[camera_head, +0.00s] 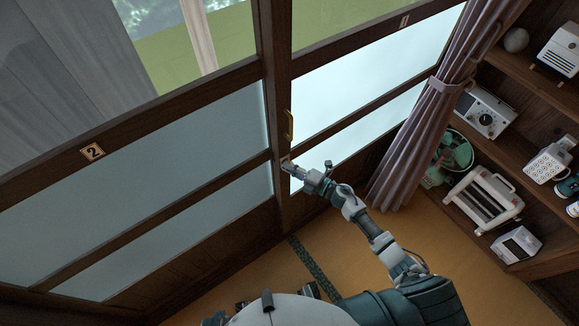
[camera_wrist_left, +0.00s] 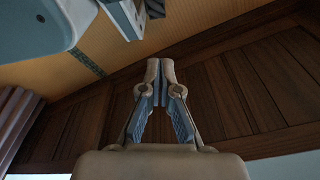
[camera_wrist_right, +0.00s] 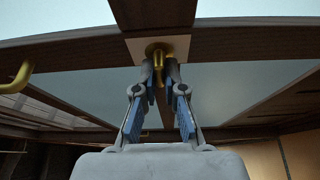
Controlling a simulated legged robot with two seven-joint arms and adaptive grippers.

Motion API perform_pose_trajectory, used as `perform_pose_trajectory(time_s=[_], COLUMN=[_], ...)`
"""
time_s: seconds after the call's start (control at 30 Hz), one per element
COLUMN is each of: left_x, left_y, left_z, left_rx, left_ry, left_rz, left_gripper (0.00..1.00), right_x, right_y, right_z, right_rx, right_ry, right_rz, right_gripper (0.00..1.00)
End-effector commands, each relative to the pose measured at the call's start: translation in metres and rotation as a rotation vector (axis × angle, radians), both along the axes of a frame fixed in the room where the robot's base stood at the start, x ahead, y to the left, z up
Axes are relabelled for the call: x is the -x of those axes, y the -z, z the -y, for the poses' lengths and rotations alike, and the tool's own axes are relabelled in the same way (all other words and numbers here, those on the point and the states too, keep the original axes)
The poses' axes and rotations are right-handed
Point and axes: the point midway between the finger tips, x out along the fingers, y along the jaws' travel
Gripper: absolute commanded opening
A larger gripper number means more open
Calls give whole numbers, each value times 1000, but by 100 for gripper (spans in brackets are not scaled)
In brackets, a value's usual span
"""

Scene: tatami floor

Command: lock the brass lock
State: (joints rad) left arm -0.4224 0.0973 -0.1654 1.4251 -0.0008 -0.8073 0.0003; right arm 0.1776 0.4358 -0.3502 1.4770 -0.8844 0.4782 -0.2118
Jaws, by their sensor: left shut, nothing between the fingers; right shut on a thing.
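The brass lock (camera_wrist_right: 154,48) sits on a pale plate on the dark wooden door stile in the right wrist view, with a small brass piece sticking out from it. My right gripper (camera_wrist_right: 158,84) is shut on that brass piece, its fingertips on either side of it. In the head view my right gripper (camera_head: 289,166) reaches the stile below a brass handle (camera_head: 288,125), and its fingers hide most of the lock. My left gripper (camera_wrist_left: 160,72) is shut and empty in the left wrist view, near dark wooden panelling and away from the lock.
Sliding doors with frosted panes (camera_head: 150,165) fill the left and middle. A mauve curtain (camera_head: 425,130) hangs to the right. The tatami floor (camera_head: 335,255) is clear below the doors.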

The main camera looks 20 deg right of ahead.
Motion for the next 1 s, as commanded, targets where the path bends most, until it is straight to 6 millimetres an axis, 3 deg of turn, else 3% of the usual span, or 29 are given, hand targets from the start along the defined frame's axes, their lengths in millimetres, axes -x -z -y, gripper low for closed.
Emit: perform_pose_trajectory(time_s=[0.67, 0.7, 0.77, 1.0], left_x=[7, 7, 7, 7], left_y=[8, 8, 8, 8], left_z=[-1, -1, -1, -1], left_rx=[-1, -1, -1, -1], left_ry=[2, 2, 2, 2], left_rz=[-4, -4, -4, -4], left_gripper=[0, 0, 0, 0], right_x=[2, 3, 2, 1], right_y=[8, 8, 7, 4], right_z=[0, 0, 0, 0], right_rx=[59, 58, 58, 54], right_ry=[-1, -1, -1, -1], right_rz=[8, 7, 8, 13], right_gripper=[0, 19, 34, 34])
